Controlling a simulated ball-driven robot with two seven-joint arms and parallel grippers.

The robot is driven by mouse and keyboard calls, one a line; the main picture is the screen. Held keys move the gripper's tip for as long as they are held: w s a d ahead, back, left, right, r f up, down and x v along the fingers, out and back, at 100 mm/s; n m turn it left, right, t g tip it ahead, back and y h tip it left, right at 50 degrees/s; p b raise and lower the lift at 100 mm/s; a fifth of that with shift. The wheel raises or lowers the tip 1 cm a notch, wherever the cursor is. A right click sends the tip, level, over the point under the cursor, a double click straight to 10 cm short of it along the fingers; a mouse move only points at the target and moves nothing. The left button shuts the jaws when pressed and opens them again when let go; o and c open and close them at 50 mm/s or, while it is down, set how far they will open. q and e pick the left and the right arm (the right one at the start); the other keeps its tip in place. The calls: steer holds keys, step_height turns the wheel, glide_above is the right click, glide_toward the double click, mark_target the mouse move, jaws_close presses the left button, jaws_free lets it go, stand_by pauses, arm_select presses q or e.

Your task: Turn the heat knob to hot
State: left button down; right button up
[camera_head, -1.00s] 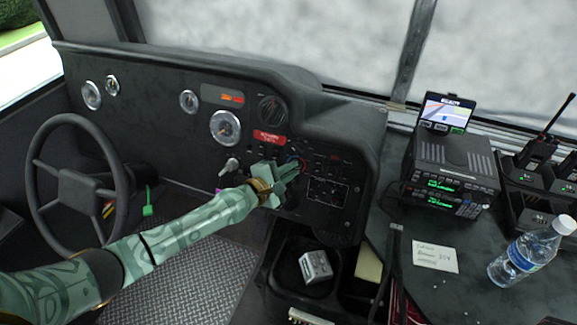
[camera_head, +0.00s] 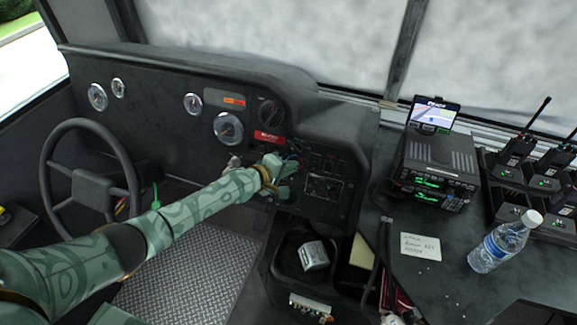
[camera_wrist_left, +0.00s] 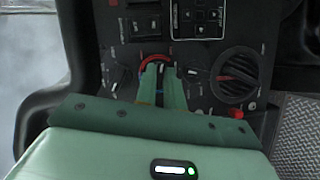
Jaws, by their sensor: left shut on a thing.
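The heat knob is on the dark control panel (camera_head: 322,187), right of the gauges. My left gripper (camera_head: 287,167) reaches it from the left and is shut on it, covering most of it in the head view. In the left wrist view, my left gripper (camera_wrist_left: 161,80) has its two green fingers close together over the knob, with a red arc marking (camera_wrist_left: 152,61) showing just beyond the tips. The knob's pointer is mostly hidden, so I cannot tell its setting. My right gripper is not in view.
The steering wheel (camera_head: 90,185) is at left.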

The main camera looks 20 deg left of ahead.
arm_select(q)
steer(key=shift+s+f, duration=0.1)
steer(key=shift+f, duration=0.1)
steer(key=c, duration=1.5)
jaws_free()
steer(key=shift+r, duration=0.1)
steer(key=shift+s+a+r, duration=0.1)
steer(key=shift+s+r, duration=0.05)
steer(key=shift+r, duration=0.05)
steer(key=p+v, duration=0.8)
steer(key=v, duration=0.7)
steer(key=shift+s+r, duration=0.15)
steer(key=shift+s, duration=0.15)
steer(key=shift+a, duration=0.15)
